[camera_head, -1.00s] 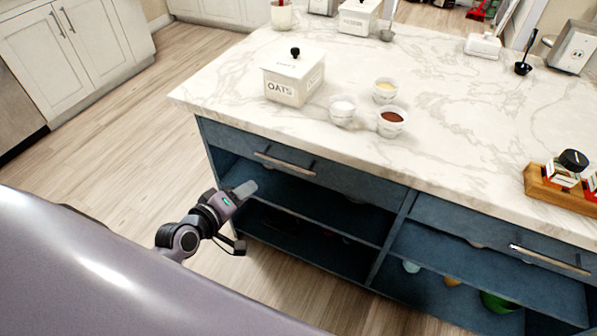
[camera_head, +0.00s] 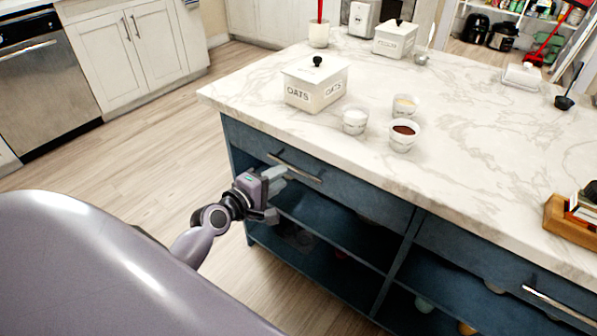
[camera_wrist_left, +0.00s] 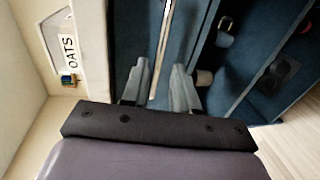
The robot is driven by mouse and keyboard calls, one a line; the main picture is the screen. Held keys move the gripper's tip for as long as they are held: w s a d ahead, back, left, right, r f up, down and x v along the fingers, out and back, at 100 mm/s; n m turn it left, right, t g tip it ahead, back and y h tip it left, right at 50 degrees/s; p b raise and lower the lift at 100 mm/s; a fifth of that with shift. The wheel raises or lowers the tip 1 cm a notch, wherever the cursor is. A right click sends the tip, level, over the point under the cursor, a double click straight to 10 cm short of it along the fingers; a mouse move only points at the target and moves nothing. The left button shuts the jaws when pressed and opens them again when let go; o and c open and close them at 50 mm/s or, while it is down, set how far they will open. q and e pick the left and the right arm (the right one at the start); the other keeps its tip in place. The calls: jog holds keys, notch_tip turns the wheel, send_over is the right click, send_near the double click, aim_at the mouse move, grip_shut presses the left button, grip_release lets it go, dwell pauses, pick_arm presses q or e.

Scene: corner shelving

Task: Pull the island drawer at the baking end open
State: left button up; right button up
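The blue island drawer (camera_head: 345,185) under the end with the oats box is shut, with a long metal bar handle (camera_head: 295,167) on its front. My left gripper (camera_head: 280,176) is at the left part of this handle. In the left wrist view, the two grey fingers (camera_wrist_left: 160,88) are apart, and the handle (camera_wrist_left: 161,45) runs lengthwise in the gap between them, with space on both sides. I cannot tell how deep the bar sits between the fingers. My right gripper is not in view.
The marble counter edge (camera_head: 330,148) overhangs the drawer. An oats box (camera_head: 312,85) and small bowls, one with brown powder (camera_head: 403,135), stand on top. Open shelves (camera_head: 325,230) lie below. A second drawer with a handle (camera_head: 552,304) is at right. Wood floor (camera_head: 165,160) is free at left.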

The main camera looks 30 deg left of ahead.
aim_at(294, 166)
pick_arm(q)
jog(key=shift+b+x, duration=0.65)
jog(key=shift+x, duration=2.8)
grip_shut()
